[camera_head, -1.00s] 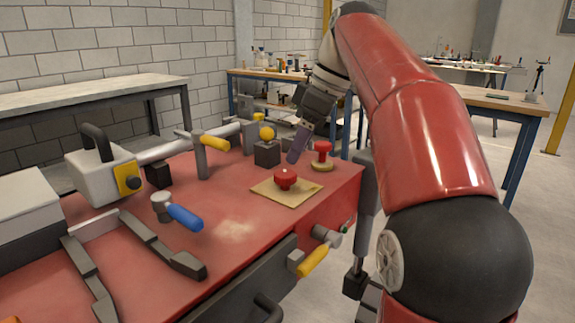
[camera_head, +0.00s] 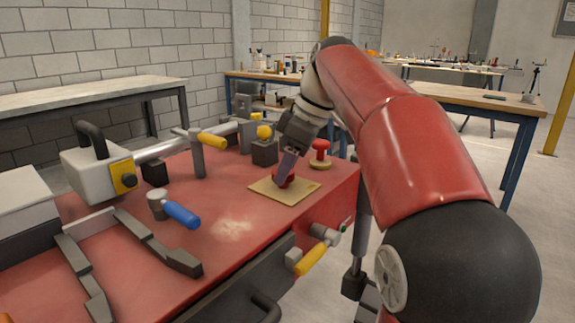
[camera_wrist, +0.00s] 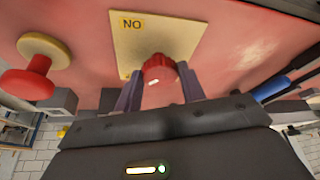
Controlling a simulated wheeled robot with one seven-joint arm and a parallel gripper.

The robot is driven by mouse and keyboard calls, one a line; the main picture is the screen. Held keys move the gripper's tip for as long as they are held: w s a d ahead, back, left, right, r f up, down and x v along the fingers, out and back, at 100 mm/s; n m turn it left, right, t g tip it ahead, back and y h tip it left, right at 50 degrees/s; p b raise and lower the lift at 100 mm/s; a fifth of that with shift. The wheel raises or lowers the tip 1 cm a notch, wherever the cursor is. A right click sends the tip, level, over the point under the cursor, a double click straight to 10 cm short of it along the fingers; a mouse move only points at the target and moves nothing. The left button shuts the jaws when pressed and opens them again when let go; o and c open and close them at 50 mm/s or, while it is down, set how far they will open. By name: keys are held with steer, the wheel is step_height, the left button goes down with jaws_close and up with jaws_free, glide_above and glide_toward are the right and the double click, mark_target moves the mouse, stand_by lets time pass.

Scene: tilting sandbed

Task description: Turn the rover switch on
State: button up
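The switch is a round red knob (camera_wrist: 158,72) on a square tan plate (camera_wrist: 185,20) on the red bench top. A yellow label (camera_wrist: 131,24) on the plate reads "ON" upside down in the wrist view. My gripper (camera_wrist: 160,78) is at the knob, with one finger on each side of it. The fingers stand apart, and I see no clear grip on the knob. In the head view my gripper (camera_head: 285,176) points down at the plate (camera_head: 298,190) and hides most of the knob.
A red mushroom button (camera_head: 320,150) on a yellow base stands just behind the plate. A yellow handle (camera_head: 311,259) juts from the front.

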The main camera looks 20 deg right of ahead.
steer(key=shift+c, duration=0.7)
steer(key=shift+m, duration=0.4)
steer(key=m, duration=0.1)
steer(key=m+t, duration=0.1)
steer(key=shift+s+a+r+m+h, duration=0.1)
steer(key=shift+s+a+m+h, duration=0.05)
steer(key=shift+m+h, duration=0.25)
steer(key=m+h, duration=0.1)
steer(key=m, duration=0.1)
steer(key=m+t+h+p, duration=0.1)
steer(key=m, duration=0.2)
steer(key=shift+a, duration=0.2)
steer(key=m+h, duration=0.1)
steer(key=m, duration=0.3)
steer(key=shift+a+m+h, duration=0.15)
steer(key=shift+m+h, duration=0.25)
steer(key=shift+a+m+h, duration=0.15)
steer(key=shift+m+h, duration=0.65)
steer(key=shift+m, duration=1.5)
